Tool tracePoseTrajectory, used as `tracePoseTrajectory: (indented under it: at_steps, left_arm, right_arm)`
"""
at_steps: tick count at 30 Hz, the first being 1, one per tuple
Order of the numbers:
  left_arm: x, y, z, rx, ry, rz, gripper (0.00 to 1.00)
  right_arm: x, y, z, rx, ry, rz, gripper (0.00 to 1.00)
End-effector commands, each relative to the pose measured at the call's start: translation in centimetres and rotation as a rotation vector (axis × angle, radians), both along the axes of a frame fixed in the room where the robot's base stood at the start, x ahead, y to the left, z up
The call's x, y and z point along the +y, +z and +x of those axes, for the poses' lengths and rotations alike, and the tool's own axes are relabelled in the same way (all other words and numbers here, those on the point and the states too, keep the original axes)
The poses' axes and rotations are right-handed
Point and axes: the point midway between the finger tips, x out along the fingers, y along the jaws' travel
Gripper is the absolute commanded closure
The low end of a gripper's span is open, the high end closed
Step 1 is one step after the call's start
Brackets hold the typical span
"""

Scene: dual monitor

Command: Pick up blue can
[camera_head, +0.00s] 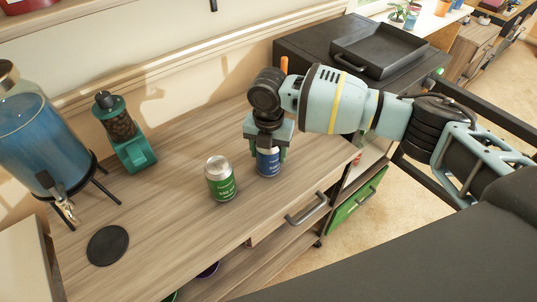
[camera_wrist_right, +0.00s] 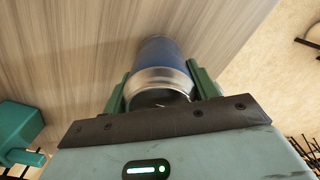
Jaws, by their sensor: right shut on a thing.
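The blue can (camera_head: 268,162) stands upright on the wooden counter (camera_head: 180,200) in the head view. My right gripper (camera_head: 268,152) comes down on it from above and is shut on its upper part. In the right wrist view the blue can (camera_wrist_right: 162,72) lies between the two green fingers of my right gripper (camera_wrist_right: 163,90), with its silver top toward the camera. The can's base looks to be at or near the counter; I cannot tell whether it touches. My left gripper is not in view.
A green can (camera_head: 220,178) stands just left of the blue can. A teal grinder (camera_head: 125,135), a blue drink dispenser (camera_head: 40,130) and a black round coaster (camera_head: 107,246) are farther left. A black appliance with a tray (camera_head: 378,50) stands behind right.

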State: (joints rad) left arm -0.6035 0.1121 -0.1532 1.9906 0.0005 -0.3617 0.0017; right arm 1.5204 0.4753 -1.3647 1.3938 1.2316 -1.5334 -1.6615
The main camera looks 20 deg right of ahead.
Motion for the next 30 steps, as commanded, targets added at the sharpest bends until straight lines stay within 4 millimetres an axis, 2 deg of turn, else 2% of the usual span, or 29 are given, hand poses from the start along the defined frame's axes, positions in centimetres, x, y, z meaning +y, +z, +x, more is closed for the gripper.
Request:
tracePoseTrajectory:
  at_steps: [10, 17, 20, 30]
  left_arm:
    - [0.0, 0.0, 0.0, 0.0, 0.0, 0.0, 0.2]
    - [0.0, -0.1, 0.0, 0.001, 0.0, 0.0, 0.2]
    - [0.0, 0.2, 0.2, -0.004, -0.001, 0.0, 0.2]
    - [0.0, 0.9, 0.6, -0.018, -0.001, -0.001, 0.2]
  right_arm:
    - [0.1, 0.7, 0.0, -0.003, 0.001, 0.002, 0.75]
    - [0.1, 3.5, 0.1, -0.004, 0.002, 0.003, 0.75]
    - [-1.3, 3.8, -1.1, -0.001, 0.0, 0.0, 0.75]
    - [-7.4, 4.6, -7.1, -0.002, -0.001, 0.0, 0.75]
